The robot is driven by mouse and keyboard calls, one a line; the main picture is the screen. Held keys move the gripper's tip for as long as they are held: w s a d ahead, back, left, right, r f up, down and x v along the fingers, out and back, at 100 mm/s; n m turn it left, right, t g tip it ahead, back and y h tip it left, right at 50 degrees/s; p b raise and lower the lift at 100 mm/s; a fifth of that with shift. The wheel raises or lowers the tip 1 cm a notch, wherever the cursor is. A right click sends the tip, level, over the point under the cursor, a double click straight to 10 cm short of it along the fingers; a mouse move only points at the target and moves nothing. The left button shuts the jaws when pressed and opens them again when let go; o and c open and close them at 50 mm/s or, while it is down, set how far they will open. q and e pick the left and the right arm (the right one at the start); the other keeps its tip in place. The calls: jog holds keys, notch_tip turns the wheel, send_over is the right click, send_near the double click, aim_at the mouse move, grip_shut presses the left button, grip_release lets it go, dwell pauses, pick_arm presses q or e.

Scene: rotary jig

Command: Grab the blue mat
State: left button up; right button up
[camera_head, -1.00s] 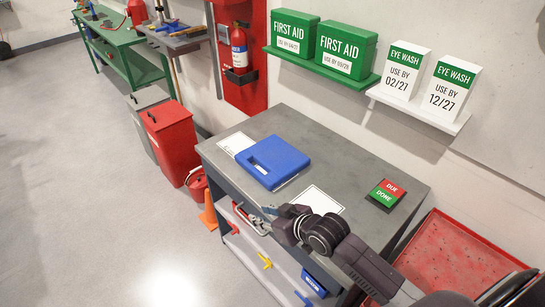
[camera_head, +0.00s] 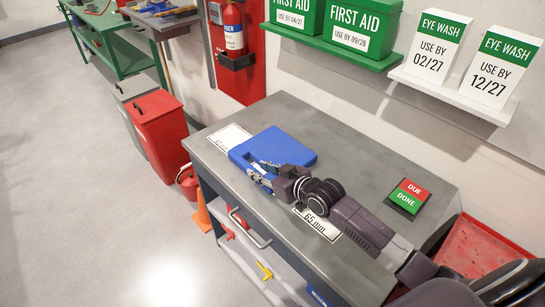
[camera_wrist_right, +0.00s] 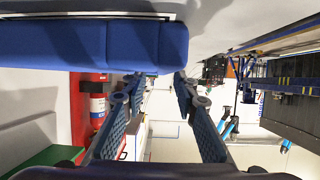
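The blue mat (camera_head: 283,147) looks like a thick, flat blue case and lies on the grey top of the workbench. It fills the upper left of the right wrist view (camera_wrist_right: 70,45). My right gripper (camera_head: 262,174) is at its near edge in the head view, with part of the gripper overlapping the edge. In the right wrist view my right gripper (camera_wrist_right: 160,85) is open, its two blue-padded fingers well apart. The mat's edge lies close to the left finger; whether they touch, I cannot tell. My left gripper is out of view.
A red bin (camera_head: 160,130) stands left.

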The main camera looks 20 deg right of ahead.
aim_at(250, 166)
jog(key=shift+w+a+f, duration=0.2)
jog(key=shift+w+a, duration=0.4)
jog(key=shift+w, duration=0.35)
jog(key=shift+p+x, duration=0.5)
jog(key=shift+x, duration=1.65)
grip_shut()
